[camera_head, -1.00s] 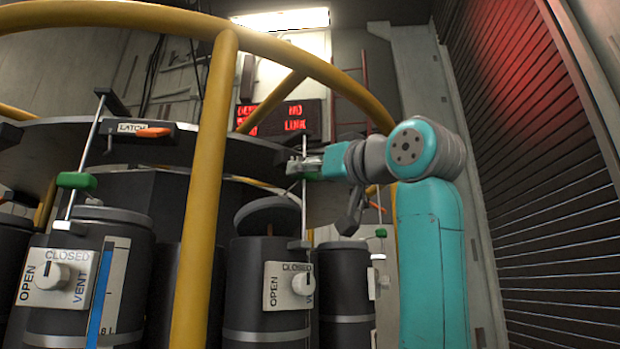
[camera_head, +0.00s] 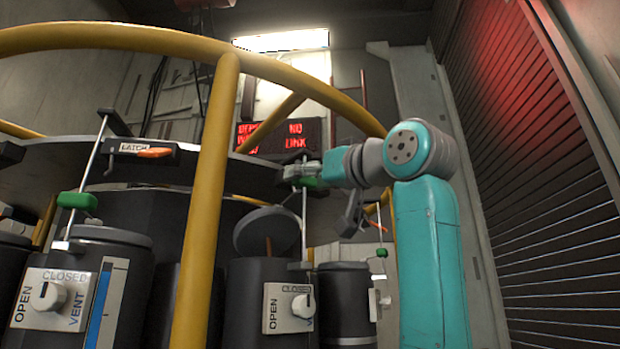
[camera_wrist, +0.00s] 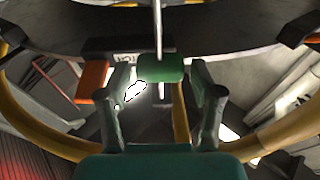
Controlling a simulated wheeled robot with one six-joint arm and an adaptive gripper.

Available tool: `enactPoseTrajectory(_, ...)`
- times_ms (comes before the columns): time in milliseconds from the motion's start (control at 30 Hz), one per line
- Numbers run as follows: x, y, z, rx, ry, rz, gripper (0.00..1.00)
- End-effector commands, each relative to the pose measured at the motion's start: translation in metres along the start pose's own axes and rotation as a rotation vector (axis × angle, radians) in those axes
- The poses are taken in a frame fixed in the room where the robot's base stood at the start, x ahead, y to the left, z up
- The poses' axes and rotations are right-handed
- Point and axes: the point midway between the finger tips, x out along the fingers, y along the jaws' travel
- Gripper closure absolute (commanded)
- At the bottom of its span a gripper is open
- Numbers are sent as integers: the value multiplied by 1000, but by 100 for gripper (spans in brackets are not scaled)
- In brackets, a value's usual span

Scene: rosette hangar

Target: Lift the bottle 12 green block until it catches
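The green block (camera_head: 312,183) sits on a thin upright rod at the middle bottle (camera_head: 262,325); I cannot read any bottle number. My gripper (camera_head: 301,173) is at this block and partly hides it. In the wrist view the block (camera_wrist: 161,68) lies between the two fingers of my gripper (camera_wrist: 160,75), and it moves with them; the exact finger contact is hard to see. The middle bottle's round lid (camera_head: 266,232) is tilted steeply up. An orange latch tab (camera_wrist: 92,80) shows beside the left finger.
A yellow rail (camera_head: 208,190) stands between the camera and the bottles. At left, another bottle (camera_head: 110,265) has its own green block (camera_head: 77,201) and a latch (camera_head: 140,150) above. A red-lit sign (camera_head: 290,135) hangs behind. A slatted shutter (camera_head: 530,170) fills the right.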

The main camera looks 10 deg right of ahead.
Motion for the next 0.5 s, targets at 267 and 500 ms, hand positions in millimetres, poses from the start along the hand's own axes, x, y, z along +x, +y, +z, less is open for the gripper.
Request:
enactPoseTrajectory(267,-1,0,0,0,0,0,29)
enactPoseTrajectory(500,-13,1,-1,-1,2,1,29)
